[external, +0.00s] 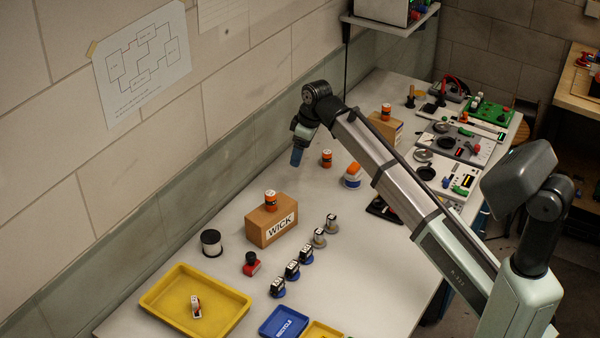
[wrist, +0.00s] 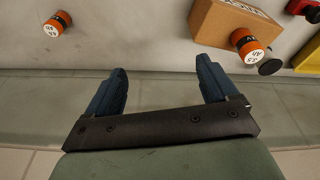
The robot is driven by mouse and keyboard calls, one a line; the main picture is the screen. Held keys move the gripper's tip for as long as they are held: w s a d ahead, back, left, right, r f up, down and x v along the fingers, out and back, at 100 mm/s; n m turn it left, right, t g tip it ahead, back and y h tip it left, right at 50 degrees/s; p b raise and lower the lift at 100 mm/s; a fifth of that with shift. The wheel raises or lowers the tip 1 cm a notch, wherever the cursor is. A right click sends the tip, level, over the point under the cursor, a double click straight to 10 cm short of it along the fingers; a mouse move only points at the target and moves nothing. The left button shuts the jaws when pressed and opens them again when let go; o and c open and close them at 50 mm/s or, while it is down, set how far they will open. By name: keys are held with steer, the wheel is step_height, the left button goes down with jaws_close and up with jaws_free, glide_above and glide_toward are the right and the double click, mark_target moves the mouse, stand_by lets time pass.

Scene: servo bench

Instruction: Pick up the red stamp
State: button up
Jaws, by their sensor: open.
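The red stamp (external: 251,264), a small red block with a dark top, stands on the bench between the white-and-black spool and the stamp-like black pieces with blue bases in the external view. A red thing at the top right corner of the wrist view (wrist: 298,5) is probably the same stamp, cut off by the frame. My gripper (external: 297,157) is raised near the wall, well behind and above the stamp. In the wrist view its two blue fingers (wrist: 160,75) are spread apart with nothing between them.
A cardboard box labelled WICK (external: 270,226) with an orange bottle (external: 271,201) on top stands behind the stamp. A black-and-white spool (external: 211,243) is left of it. Several black pieces (external: 292,270) stand to its right. A yellow tray (external: 164,302) lies in front.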

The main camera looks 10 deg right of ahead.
steer(key=s+a+f, duration=0.2)
steer(key=s+a, duration=0.9)
steer(key=s, duration=0.1)
steer(key=g, duration=0.1)
glide_above(253, 252)
step_height(253, 252, down, 2)
steer(key=shift+h, duration=0.4)
steer(key=f, duration=0.8)
steer(key=shift+w+f, duration=0.3)
steer(key=shift+s+a+f, duration=0.1)
steer(key=shift+f, duration=1.2)
steer(key=shift+s+f, duration=0.1)
steer(key=shift+f, duration=1.2)
steer(key=shift+c, duration=0.4)
steer(key=c, duration=1.1)
